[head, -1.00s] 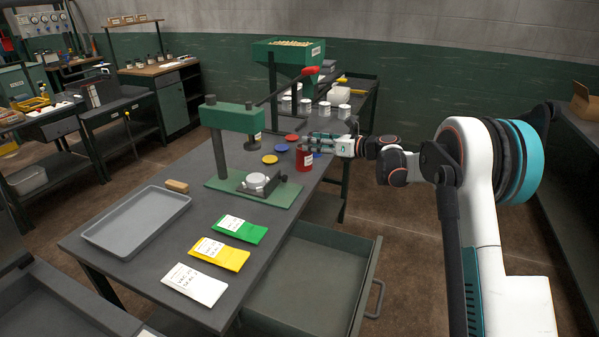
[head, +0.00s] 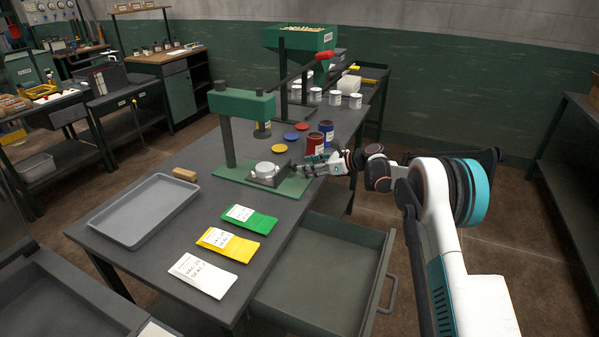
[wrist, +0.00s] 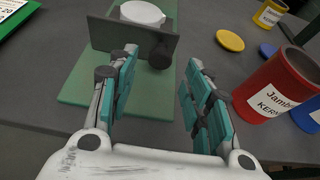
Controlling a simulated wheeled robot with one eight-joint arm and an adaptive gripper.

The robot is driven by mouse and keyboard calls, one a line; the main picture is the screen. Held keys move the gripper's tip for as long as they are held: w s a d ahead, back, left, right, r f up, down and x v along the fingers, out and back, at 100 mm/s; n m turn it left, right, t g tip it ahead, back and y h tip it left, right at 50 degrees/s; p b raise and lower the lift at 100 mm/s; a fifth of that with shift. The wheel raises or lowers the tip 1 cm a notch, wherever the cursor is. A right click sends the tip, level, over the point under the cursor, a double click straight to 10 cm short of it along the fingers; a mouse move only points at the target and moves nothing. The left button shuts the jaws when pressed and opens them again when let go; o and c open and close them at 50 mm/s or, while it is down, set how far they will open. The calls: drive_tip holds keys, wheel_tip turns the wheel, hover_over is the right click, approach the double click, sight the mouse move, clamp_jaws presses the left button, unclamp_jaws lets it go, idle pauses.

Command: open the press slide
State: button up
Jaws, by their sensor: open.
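The green press (head: 243,100) stands on its green base (head: 232,178) on the table, with a red-tipped lever (head: 323,55) raised. The press slide is a dark plate with a knob at its front (head: 281,172), carrying a round white piece (head: 264,169). In the wrist view the slide's dark front plate (wrist: 128,40) and its knob (wrist: 161,54) lie just beyond the fingertips. My gripper (head: 297,170) is open and empty, at the right edge of the base. In the wrist view the fingers (wrist: 163,65) are spread on either side of the knob, which appears short of being between them.
A red can (head: 315,145) stands close beside my gripper, with a blue can (head: 326,130) behind it. Coloured lids (head: 279,148) lie behind the press. A grey tray (head: 145,210), several packets (head: 228,244) and an open drawer (head: 325,270) are nearer the front.

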drive_tip(key=shift+b+x, duration=0.45)
drive_tip(key=shift+x, duration=1.75)
